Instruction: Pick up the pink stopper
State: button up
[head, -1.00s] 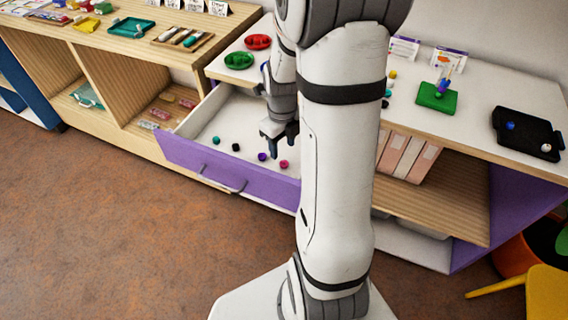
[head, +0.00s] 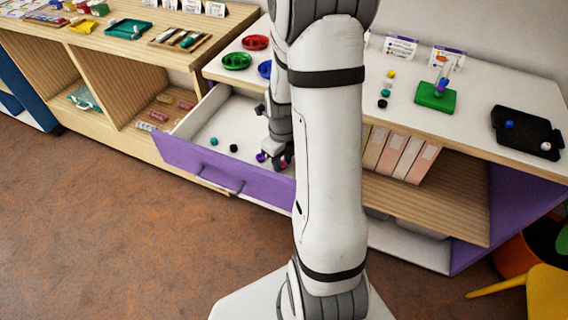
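The pink stopper (head: 283,165) lies in the open purple-fronted drawer (head: 180,157), mostly hidden behind my gripper and arm. My gripper (head: 276,160) is low inside the drawer, right at the pink stopper. Its fingers point down. It is too small and covered to tell whether the fingers are apart or touch the stopper. A purple stopper (head: 261,157) lies just left of the fingers.
On the white top above stand a green dish (head: 237,61), a red dish (head: 255,42) and a partly hidden blue dish (head: 265,69). My arm hides the drawer's right end.

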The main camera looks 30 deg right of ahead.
jog(key=c, duration=0.6)
